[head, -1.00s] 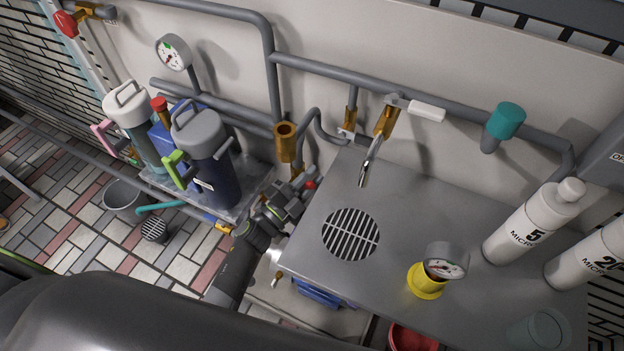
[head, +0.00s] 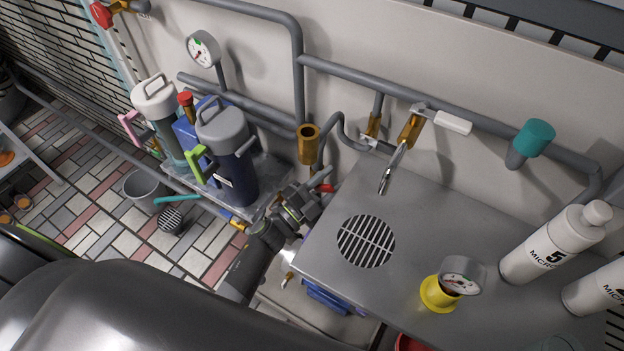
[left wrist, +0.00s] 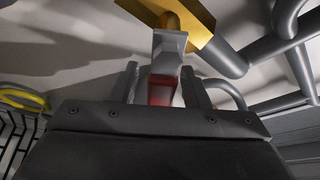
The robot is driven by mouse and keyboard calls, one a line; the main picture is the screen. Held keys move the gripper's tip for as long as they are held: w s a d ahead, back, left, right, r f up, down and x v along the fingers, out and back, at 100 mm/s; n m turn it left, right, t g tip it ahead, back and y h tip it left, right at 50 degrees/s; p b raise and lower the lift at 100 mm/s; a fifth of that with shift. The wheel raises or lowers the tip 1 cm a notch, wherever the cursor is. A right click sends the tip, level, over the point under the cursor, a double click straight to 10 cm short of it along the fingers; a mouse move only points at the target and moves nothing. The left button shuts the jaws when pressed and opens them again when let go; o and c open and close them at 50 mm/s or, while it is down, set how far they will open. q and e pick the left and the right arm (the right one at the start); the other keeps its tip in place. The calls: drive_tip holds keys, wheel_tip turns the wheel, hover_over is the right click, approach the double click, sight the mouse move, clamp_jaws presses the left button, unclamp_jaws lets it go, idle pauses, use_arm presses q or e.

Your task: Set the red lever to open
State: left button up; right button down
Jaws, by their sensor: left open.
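The red lever (head: 326,188) shows in the head view as a short red bar beside the tip of my left gripper, below the brass cup-like fitting and left of the counter. My left gripper (head: 312,197) is open and close to it. In the left wrist view the lever's red part (left wrist: 162,90) lies between the two spread fingers (left wrist: 163,82), with a grey metal piece and a brass fitting (left wrist: 187,18) beyond it. I cannot tell whether a finger touches the lever. Its far end is partly hidden. My right gripper is not in view.
The metal counter (head: 320,240) lies right of the gripper. Canister filters (head: 225,155) stand on a shelf to the left. The brass fitting (head: 309,145) and grey pipes (head: 400,85) are close above. Another red handle (head: 100,14) is at the far upper left.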

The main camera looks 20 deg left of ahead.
use_arm(q)
drive_tip(key=shift+s, duration=0.1)
drive_tip(key=b+v, duration=0.1)
drive_tip(key=v, duration=1.6)
drive_tip(key=shift+b, duration=0.35)
drive_tip(key=shift+s+a+f, duration=0.1)
